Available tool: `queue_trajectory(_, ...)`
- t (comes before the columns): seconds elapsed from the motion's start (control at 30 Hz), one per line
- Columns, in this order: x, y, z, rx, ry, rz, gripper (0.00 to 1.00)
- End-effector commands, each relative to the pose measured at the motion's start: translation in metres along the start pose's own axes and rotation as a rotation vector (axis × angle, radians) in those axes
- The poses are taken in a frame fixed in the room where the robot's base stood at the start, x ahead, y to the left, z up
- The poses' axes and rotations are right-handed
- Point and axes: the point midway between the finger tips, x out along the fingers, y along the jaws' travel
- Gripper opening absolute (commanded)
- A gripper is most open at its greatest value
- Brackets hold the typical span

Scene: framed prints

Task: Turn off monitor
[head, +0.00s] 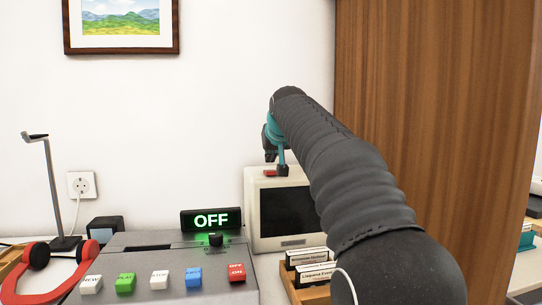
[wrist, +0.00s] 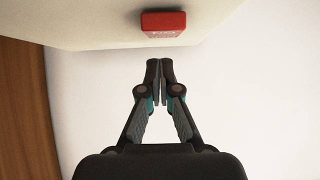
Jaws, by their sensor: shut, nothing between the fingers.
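The cream monitor (head: 252,205) stands against the wall with a dark screen (head: 286,212). A red button (head: 276,172) sits on its top; it also shows in the wrist view (wrist: 163,24) on the monitor's pale top (wrist: 105,25). My gripper (head: 269,158) is shut and empty, at the monitor's top close to the red button. In the wrist view its fingertips (wrist: 160,62) are together, with a visible gap between them and the button. My arm hides the monitor's right side.
A grey console (head: 135,255) with several coloured buttons, including a red one (head: 237,273), stands at front left. A lit sign (head: 211,220) reads OFF. A wooden card box (head: 284,277) stands before the monitor. Red headphones (head: 38,256) lie left. A wood panel (head: 430,90) rises right.

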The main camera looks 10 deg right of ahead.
Motion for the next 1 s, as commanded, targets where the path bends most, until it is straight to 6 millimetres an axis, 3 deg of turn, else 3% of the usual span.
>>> queue_trajectory(0.13,-0.015,0.0,-0.028,0.0,0.002,0.0,0.0)
queue_trajectory(0.4,-0.069,0.0,-0.041,0.0,0.004,0.0,0.0)
queue_trajectory(0.6,-0.096,0.0,-0.05,0.0,0.002,0.0,0.0)
queue_trajectory(1.0,-0.108,0.0,-0.053,0.0,-0.001,0.0,0.0)
